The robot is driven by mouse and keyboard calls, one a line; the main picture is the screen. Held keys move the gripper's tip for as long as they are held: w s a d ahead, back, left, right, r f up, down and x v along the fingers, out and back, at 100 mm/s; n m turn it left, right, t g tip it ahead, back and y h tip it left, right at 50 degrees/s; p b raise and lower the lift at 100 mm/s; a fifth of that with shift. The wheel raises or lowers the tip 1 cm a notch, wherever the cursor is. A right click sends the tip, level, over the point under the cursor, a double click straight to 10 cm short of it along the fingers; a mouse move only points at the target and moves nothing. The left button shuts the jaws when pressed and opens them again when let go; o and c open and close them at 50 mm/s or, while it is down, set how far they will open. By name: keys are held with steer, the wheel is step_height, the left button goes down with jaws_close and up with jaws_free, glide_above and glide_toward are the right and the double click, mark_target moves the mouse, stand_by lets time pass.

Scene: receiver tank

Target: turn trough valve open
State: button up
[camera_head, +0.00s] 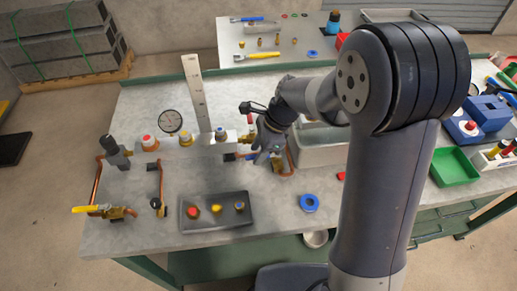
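My gripper (258,153) points down at the right end of a grey manifold block on the bench. It is at or just above a small brass valve (278,163) with a copper pipe, beside the grey trough (322,152). My gripper and wrist cover much of that valve, so its handle position and any contact are hidden. The fingers are too small and dark to show whether they are open. The trough's right part is hidden behind my arm. A second brass valve with a yellow lever (92,209) sits at the bench's left front, its lever pointing left.
The manifold (205,148) carries a gauge (170,121), an upright scale (196,92) and coloured caps. A dark tray (216,222) with three fittings and a blue ring (309,203) lie in front. A green tray (455,167) is at right.

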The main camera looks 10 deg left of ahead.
jaws_close()
stand_by(0.3)
